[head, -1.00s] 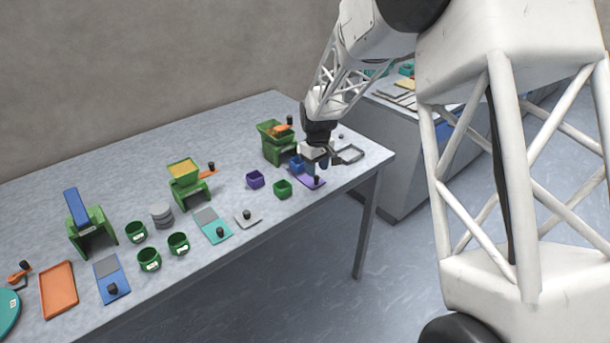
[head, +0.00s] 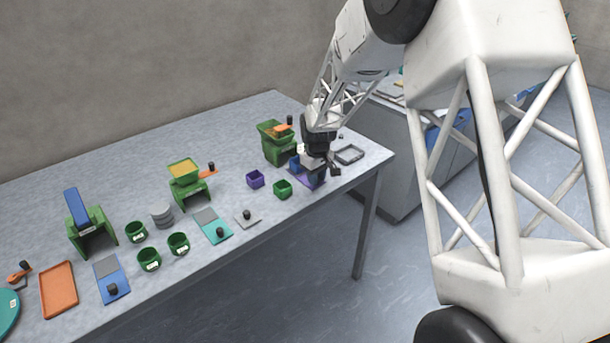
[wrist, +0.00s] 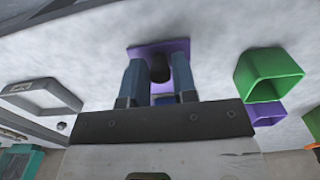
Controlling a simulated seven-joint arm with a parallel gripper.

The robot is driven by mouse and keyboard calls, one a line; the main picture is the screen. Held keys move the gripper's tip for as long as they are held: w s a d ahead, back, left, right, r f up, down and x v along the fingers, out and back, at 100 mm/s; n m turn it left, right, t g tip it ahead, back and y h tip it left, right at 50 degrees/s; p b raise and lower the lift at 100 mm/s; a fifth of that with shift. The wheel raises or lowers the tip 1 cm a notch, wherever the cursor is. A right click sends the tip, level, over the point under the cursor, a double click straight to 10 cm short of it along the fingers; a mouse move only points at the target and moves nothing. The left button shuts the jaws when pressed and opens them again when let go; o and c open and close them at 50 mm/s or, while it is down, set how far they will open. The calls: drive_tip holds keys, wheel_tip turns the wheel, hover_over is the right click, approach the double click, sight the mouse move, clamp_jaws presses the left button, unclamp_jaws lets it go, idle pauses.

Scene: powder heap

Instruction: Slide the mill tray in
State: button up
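The purple tray (head: 302,179) with a black knob lies flat on the table, in front of the right-hand green mill (head: 277,148). My gripper (head: 320,172) is low over the tray's knob end and hides the knob in the head view. In the wrist view the tray (wrist: 178,46) lies beyond my fingers, with its black knob (wrist: 182,70) close to the right finger. My gripper (wrist: 160,72) is open, its fingers apart; I cannot tell whether either touches the knob. A blue cup (head: 295,162) stands by the mill.
A green cup (head: 282,190) and a purple cup (head: 255,179) stand left of the tray. A grey frame (head: 349,155) lies to the right near the table edge. Another green mill (head: 186,180), several cups and trays fill the table's left side.

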sight(297, 161)
clamp_jaws()
drive_tip(key=shift+w+a, duration=3.55)
drive_tip(key=shift+o, duration=1.8)
unclamp_jaws()
wheel_tip(297, 161, up, 8)
drive_tip(key=shift+f, duration=0.25)
